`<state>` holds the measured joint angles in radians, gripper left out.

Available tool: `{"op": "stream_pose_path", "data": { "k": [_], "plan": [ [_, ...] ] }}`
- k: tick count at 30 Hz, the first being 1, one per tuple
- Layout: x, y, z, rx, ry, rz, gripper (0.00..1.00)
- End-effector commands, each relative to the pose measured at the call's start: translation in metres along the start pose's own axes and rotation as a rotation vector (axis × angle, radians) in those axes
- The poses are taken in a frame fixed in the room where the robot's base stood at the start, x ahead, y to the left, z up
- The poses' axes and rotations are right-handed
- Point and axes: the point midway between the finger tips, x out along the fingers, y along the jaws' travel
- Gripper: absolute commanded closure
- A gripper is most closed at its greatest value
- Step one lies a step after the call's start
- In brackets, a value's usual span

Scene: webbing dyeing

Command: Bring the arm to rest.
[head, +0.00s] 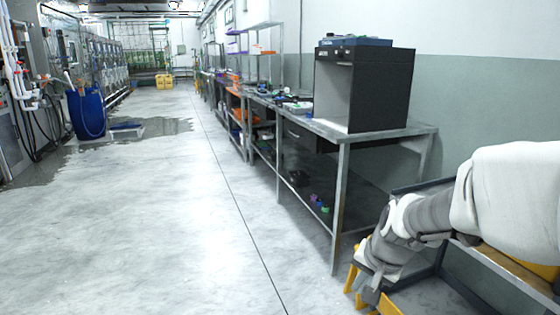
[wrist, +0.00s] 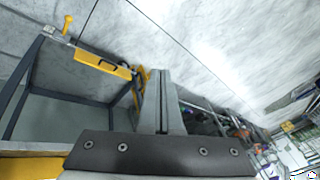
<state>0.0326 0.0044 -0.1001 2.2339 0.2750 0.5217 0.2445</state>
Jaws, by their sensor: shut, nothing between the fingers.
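My arm reaches in from the right edge of the head view and bends down to the left, with my gripper (head: 369,292) low beside a yellow and dark frame (head: 452,272). In the wrist view my gripper (wrist: 161,78) has its two grey fingers together, with nothing between them. The same frame shows at left in the wrist view, with a yellow bar (wrist: 98,62) and dark blue legs. I cannot tell whether my gripper touches the frame.
A long metal workbench (head: 390,137) runs along the right wall, with a dark open-fronted box (head: 385,88) on it. A blue barrel (head: 86,112) stands at far left near a dark wet patch (head: 160,128). The grey floor (head: 150,220) in the middle is clear.

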Motion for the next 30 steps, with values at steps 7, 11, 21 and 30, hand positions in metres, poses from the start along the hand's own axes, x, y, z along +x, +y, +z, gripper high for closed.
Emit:
{"op": "stream_pose_path", "data": {
  "k": [7, 11, 21, 30],
  "plan": [
    [-0.073, 0.0, 0.045, -0.231, 0.027, -0.021, 1.0],
    [-0.103, 0.008, 0.07, -0.348, 0.046, -0.013, 1.0],
    [-0.151, 0.04, 0.124, -0.584, 0.101, 0.044, 1.0],
    [-0.212, 0.027, 0.113, -0.612, 0.103, 0.057, 1.0]
  ]
}}
